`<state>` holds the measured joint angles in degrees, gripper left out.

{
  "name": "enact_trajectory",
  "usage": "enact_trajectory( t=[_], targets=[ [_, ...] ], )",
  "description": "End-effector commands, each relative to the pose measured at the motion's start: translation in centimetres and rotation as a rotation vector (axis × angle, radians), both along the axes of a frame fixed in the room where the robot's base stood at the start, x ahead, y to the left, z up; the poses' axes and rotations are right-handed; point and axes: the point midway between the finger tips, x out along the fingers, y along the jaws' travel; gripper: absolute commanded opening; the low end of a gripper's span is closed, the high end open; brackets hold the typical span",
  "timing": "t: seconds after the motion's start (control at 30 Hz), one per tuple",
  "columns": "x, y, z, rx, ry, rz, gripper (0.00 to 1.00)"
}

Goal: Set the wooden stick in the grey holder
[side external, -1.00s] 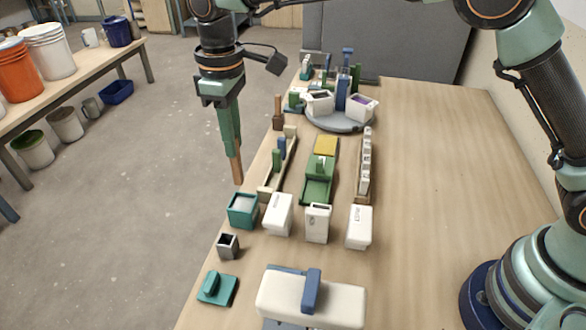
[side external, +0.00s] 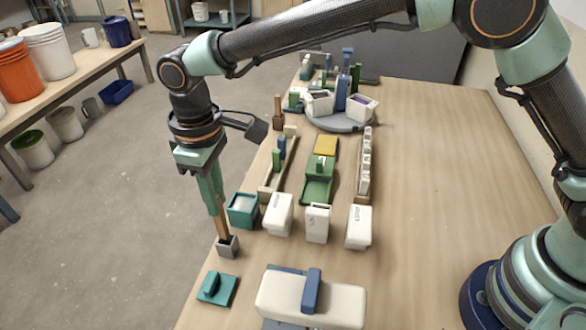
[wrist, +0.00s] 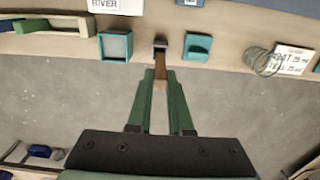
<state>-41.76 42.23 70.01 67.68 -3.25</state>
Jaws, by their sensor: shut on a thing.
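My gripper (side external: 217,208) is shut on the wooden stick (side external: 222,228), a slim brown stick that points down and leans slightly. The grey holder (side external: 228,250) is a small open-topped box near the table's left edge. The stick's lower end meets the holder's opening in the side view; how deep it sits cannot be told. In the wrist view, the stick (wrist: 160,66) reaches from between my green fingers (wrist: 160,82) to the holder (wrist: 160,43).
White containers (side external: 278,216) stand to the right. The table's left edge is close; its right side is clear.

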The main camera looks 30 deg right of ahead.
Motion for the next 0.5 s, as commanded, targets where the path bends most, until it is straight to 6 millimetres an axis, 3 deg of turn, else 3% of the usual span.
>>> enact_trajectory(
  t=[0.5],
  targets=[
    [0.0,0.0,-3.9,-0.001,0.001,0.000,0.00]
  ],
)
